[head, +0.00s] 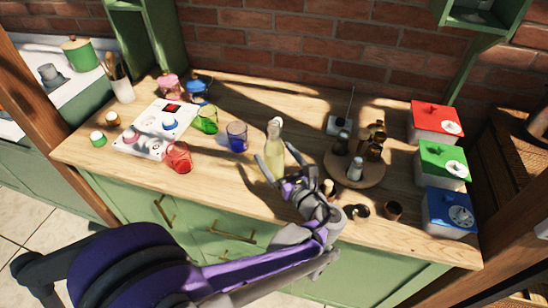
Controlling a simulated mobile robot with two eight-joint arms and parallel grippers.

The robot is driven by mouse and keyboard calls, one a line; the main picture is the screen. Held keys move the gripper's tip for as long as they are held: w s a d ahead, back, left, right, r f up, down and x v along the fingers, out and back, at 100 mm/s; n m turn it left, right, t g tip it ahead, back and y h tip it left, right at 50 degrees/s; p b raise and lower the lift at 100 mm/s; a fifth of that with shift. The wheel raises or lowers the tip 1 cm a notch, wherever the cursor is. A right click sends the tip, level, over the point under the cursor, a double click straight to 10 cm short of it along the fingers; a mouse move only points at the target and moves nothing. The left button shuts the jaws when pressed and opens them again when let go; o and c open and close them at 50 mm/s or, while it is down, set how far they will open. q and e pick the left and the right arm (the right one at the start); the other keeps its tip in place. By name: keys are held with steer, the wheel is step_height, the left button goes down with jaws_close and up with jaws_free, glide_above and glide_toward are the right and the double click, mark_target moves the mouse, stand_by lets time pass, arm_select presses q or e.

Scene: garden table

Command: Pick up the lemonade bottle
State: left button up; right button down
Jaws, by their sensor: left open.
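The lemonade bottle (275,144) stands upright on the wooden counter near the middle, clear glass with pale yellow liquid. My left gripper (281,169) is open at the bottle's lower part, on its near side. One finger shows at the bottle's left and the other toward its right. Whether the fingers touch the glass I cannot tell. The gripper hides part of the bottle's base. My right gripper is not in view.
Blue (237,136), green (207,119) and red (179,157) glasses stand left of the bottle. A round wooden tray (372,178) with several small bottles is to the right. Red, green and blue boxes (436,121) line the right end. Small cups stand near the front edge.

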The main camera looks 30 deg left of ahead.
mark_target(268, 145)
arm_select(q)
steer(key=x, duration=0.4)
steer(key=shift+w+a, duration=0.15)
steer(key=shift+a, duration=0.05)
steer(key=shift+c, duration=0.2)
jaws_close()
